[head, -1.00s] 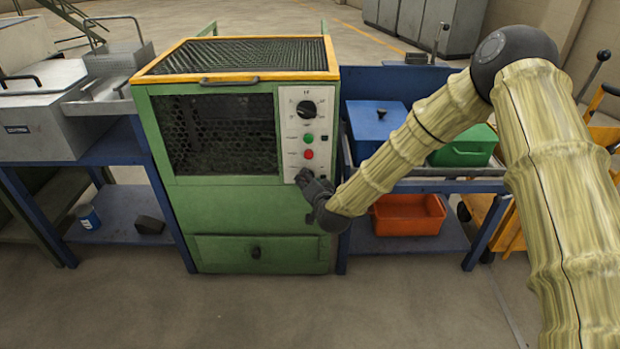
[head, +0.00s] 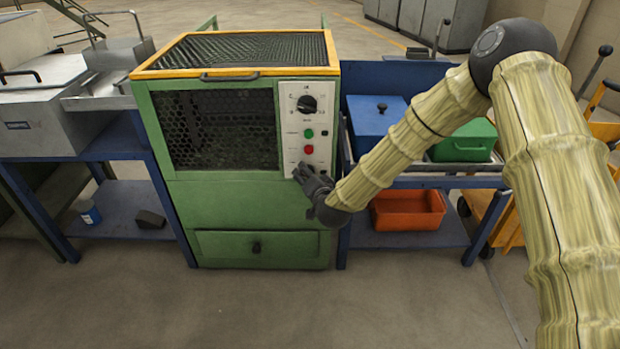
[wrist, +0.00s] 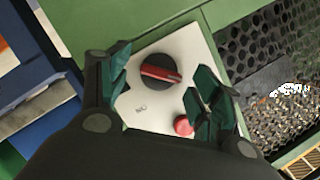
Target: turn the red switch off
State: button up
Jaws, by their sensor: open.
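The red switch (wrist: 158,72) is a round black knob with a red bar across it, on the white control panel (wrist: 195,52) in the wrist view. In the head view it is hidden behind my gripper at the foot of the panel (head: 291,118). My gripper (head: 300,172) is in front of the panel's lower end. In the wrist view my gripper (wrist: 162,88) is open and empty, with a finger on each side of the switch. I cannot tell whether either finger touches it.
A red button (head: 309,149), a green button (head: 308,133) and a black dial (head: 306,105) sit above on the green furnace (head: 250,215). The right bench holds a blue box (head: 375,118) and a green box (head: 466,143); an orange bin (head: 408,222) stands below.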

jog(key=v, duration=1.2)
jog(key=shift+d+f, duration=0.1)
jog(key=s+d+f+n+g+h, duration=0.15)
jog(key=s+d+f+g, duration=0.25)
jog(key=s+f, duration=0.65)
jog(key=s+d+f+n+g, duration=0.2)
jog(key=s+d+f+g, duration=0.15)
jog(key=s+f, duration=0.7)
jog(key=s+d+f+n+g+h, duration=0.1)
jog(key=s+d+f+g, duration=0.2)
jog(key=s, duration=0.5)
jog(key=s+d+f+g+h, duration=0.1)
jog(key=s+d+f, duration=0.2)
jog(key=s+d, duration=0.35)
jog(key=s+d+f+n+g+h, duration=0.1)
jog(key=s+d+f+g, duration=0.15)
jog(key=s, duration=0.75)
notch_tip(320, 180, up, 22)
jog(key=p, duration=2.3)
jog(key=shift+w+r, duration=0.15)
jog(key=shift+w, duration=0.25)
jog(key=shift+y, duration=0.25)
